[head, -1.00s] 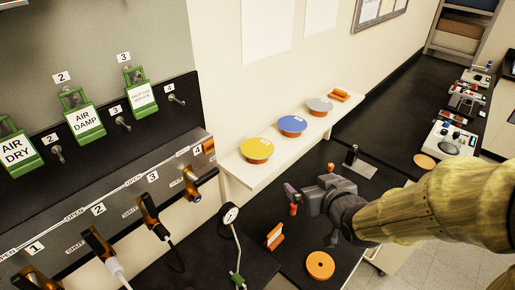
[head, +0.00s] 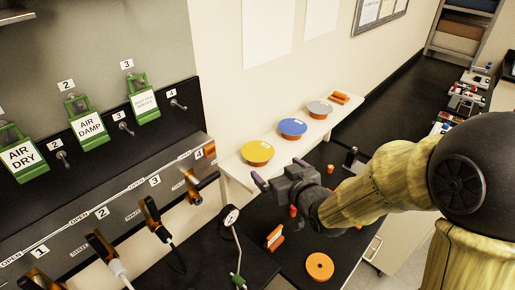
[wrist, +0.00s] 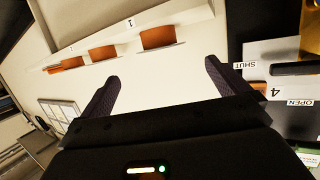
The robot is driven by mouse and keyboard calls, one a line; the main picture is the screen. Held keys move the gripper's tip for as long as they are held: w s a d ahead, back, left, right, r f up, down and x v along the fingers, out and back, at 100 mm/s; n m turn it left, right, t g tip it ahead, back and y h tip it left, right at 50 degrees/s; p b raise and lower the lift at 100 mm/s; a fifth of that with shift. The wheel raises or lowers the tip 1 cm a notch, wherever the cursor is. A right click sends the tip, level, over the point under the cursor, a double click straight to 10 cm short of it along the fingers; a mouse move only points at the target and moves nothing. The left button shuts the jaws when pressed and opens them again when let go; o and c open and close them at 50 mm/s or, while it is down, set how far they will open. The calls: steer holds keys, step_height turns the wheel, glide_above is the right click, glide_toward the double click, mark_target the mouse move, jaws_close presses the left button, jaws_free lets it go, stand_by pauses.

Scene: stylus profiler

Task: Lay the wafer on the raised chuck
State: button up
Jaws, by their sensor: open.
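Three round discs rest on orange stands on the white shelf: a yellow one (head: 257,149), a blue one (head: 293,126) and a grey one (head: 320,106). I cannot tell which is the task's wafer. An orange disc with a dark centre hole (head: 319,265) lies on the black table; I cannot identify the raised chuck. My gripper (head: 281,174) is open and empty, in front of the shelf near the yellow disc. In the wrist view its fingers (wrist: 160,92) stand wide apart, with orange stands (wrist: 158,38) beyond them.
The white shelf (head: 240,176) runs along the wall. An orange block (head: 275,236) and a gauge (head: 230,216) stand on the dark table. At left are a valve panel (head: 95,220) and green tags (head: 88,120). A counter with instruments (head: 465,100) is at right.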

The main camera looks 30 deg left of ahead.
steer(key=p, duration=0.3)
glide_toward(258, 151)
steer(key=x, duration=0.4)
steer(key=shift+a+f, duration=0.1)
steer(key=shift+f, duration=0.15)
steer(key=shift+w+a+f, duration=0.2)
steer(key=shift+w+a, duration=0.05)
steer(key=shift+w, duration=0.05)
steer(key=shift+p, duration=0.35)
steer(key=shift+w+a+r+p, duration=0.1)
steer(key=shift+w+a+p, duration=0.1)
steer(key=shift+a+p, duration=0.1)
steer(key=p+x, duration=0.3)
steer(key=shift+w+a+r, duration=0.1)
steer(key=shift+w+a, duration=0.1)
steer(key=shift+w+a+f, duration=0.3)
steer(key=shift+a, duration=0.1)
